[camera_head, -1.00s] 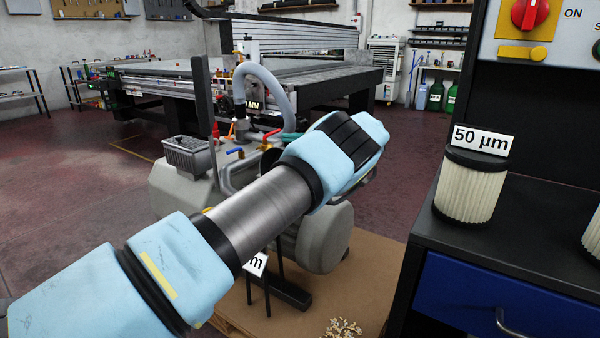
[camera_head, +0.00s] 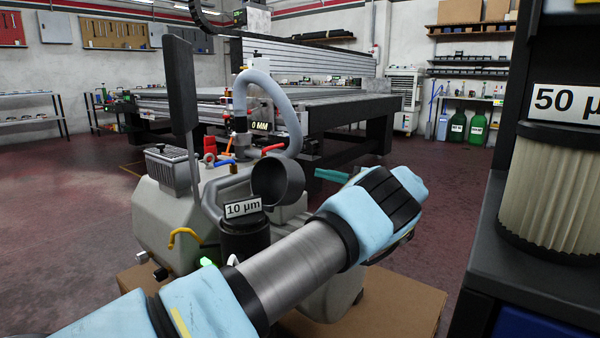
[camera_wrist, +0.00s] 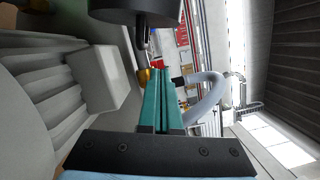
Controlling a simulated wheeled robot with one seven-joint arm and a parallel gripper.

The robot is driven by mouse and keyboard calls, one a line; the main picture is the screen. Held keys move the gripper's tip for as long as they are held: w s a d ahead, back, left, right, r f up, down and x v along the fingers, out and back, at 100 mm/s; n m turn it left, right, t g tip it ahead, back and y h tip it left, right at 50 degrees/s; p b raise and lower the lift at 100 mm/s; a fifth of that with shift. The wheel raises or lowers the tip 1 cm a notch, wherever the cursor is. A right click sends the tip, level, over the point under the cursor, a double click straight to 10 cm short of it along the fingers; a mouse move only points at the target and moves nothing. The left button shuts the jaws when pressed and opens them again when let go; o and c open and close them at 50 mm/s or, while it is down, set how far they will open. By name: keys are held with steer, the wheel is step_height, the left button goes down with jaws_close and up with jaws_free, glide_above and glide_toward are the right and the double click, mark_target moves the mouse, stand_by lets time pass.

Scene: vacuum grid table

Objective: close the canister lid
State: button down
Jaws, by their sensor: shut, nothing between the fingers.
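The canister lid (camera_head: 278,183) is a dark grey round cup, tipped on its side with its hollow facing the head camera. It stands open above and right of a black cylinder with a "10 µm" label (camera_head: 243,209). The black canister body (camera_head: 245,238) is partly hidden behind my arm. My gripper (camera_head: 330,175) has teal fingers just right of the lid, pointing left. In the wrist view the fingers (camera_wrist: 164,95) are together and empty. A dark round part (camera_wrist: 135,8), probably the lid, is at the top of that view, apart from the fingers.
The grey pump tank (camera_head: 165,210) stands behind the canister, with a curved grey hose (camera_head: 292,105) above and an upright dark bar (camera_head: 182,85) at left. A dark bench (camera_head: 490,235) with a "50 µm" filter (camera_head: 555,185) is close at right.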

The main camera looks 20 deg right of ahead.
mark_target(299, 169)
steer(key=shift+w+a+r+b, duration=0.15)
steer(key=shift+w+a+r, duration=0.2)
steer(key=shift+a, duration=0.85)
steer(key=shift+w+a+r+b, duration=0.2)
steer(key=shift+w+a, duration=0.25)
steer(key=shift+a, duration=0.7)
steer(key=shift+w+a+r+b, duration=0.15)
steer(key=shift+w+a+r, duration=0.2)
steer(key=shift+a, duration=0.85)
steer(key=shift+s+a+r+n, duration=0.1)
steer(key=shift+a+r+n, duration=0.1)
steer(key=shift+r+n, duration=0.15)
